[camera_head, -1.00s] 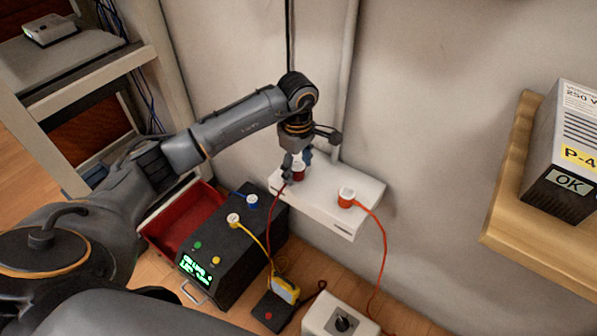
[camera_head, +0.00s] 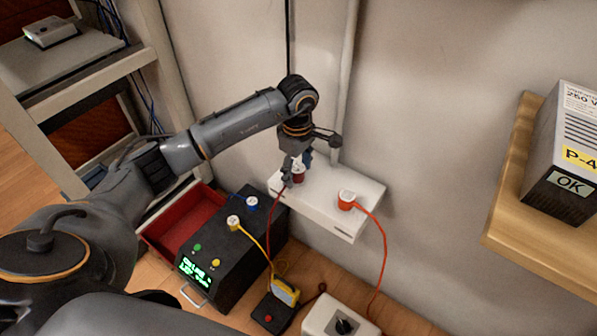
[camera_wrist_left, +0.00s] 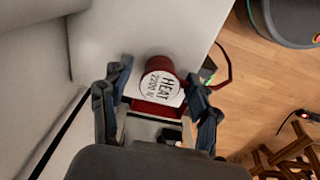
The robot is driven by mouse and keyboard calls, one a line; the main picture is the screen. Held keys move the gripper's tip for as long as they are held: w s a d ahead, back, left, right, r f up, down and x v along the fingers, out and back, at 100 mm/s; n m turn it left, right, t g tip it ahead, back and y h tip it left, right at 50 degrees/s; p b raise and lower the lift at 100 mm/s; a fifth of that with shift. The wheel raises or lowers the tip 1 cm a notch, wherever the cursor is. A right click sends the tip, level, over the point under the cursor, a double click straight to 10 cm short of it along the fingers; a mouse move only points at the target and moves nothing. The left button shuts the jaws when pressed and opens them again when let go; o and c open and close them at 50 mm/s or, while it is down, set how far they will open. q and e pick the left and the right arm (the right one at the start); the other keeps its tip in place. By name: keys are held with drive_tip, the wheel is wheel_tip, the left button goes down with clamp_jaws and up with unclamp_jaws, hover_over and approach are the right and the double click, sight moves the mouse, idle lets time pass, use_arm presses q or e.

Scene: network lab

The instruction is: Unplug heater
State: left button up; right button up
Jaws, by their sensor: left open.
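The heater plug (camera_wrist_left: 160,84) is dark red with a pale round label reading "HEAT 2200 W" in the left wrist view. It also shows as a dark red plug (camera_head: 298,176) in the head view, at the left part of the white power strip (camera_head: 325,205). A dark red cord (camera_head: 272,222) runs down from it. My left gripper (camera_head: 297,166) is open, with one finger on each side of the plug; in the wrist view its fingers (camera_wrist_left: 157,78) flank it. I cannot tell whether they touch it. My right gripper is not in view.
An orange plug (camera_head: 346,200) with an orange cord sits right on the strip. Below are a black box (camera_head: 235,262) with blue and white plugs, a yellow-black device (camera_head: 284,291) and a white box (camera_head: 322,318). A wooden shelf (camera_head: 520,225) juts out at right.

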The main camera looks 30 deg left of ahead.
use_arm(q)
drive_tip(key=shift+c, duration=0.2)
idle(0.6)
clamp_jaws()
drive_tip(key=shift+r, duration=0.1)
